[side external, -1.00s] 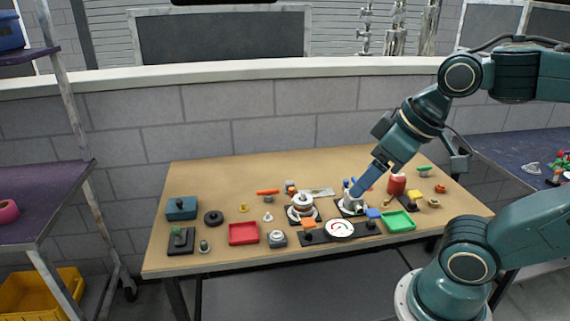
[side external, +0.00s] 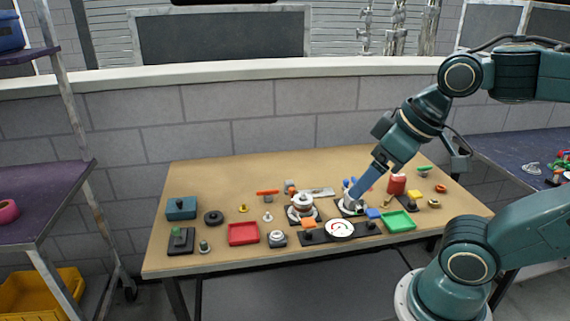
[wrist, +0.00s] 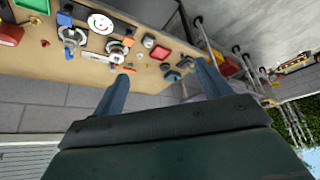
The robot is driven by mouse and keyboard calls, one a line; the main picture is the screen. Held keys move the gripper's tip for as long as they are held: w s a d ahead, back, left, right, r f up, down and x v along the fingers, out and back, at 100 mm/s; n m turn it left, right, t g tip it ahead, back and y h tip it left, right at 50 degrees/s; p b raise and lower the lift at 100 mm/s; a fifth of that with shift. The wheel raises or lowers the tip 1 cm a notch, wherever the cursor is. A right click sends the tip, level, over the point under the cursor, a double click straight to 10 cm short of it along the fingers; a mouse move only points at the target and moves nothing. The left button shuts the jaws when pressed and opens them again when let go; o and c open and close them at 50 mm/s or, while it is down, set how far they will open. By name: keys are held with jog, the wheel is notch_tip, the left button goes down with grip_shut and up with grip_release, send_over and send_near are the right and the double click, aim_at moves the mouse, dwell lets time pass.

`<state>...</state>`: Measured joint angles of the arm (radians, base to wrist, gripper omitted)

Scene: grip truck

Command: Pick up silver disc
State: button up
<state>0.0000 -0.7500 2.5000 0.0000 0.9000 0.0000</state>
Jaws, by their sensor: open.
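My gripper (side external: 356,190) is open; its blue fingers also show spread and empty in the wrist view (wrist: 162,82). In the side view its tip overlaps a white upright fixture (side external: 351,206) on a dark base; I cannot tell whether they touch. A round stack with a silver-looking disc (side external: 302,199) on it stands left of my gripper. It appears beyond the fingers in the wrist view (wrist: 117,49). A grey block with a silver round top (side external: 278,236) sits near the front edge. I cannot tell for certain which is the silver disc.
A white dial (side external: 340,229) lies on a dark strip at the table's front. The back left of the table (side external: 220,180) is clear.

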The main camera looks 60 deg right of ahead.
jog(key=shift+w, duration=0.1)
jog(key=w+d+n+g, duration=0.2)
jog(key=w+d+n, duration=0.2)
jog(key=w, duration=0.3)
jog(key=w+d+n+g, duration=0.1)
jog(key=w+d+n, duration=0.3)
jog(key=w, duration=0.4)
jog(key=w+d+f+n+g, duration=0.2)
jog(key=w+d+f+n, duration=0.5)
jog(key=d+f, duration=0.5)
jog(key=w, duration=0.2)
jog(key=shift+w+d+f+g, duration=0.3)
jog(key=shift+w+f, duration=0.1)
jog(key=shift+f, duration=0.1)
jog(key=shift+f, duration=4.2)
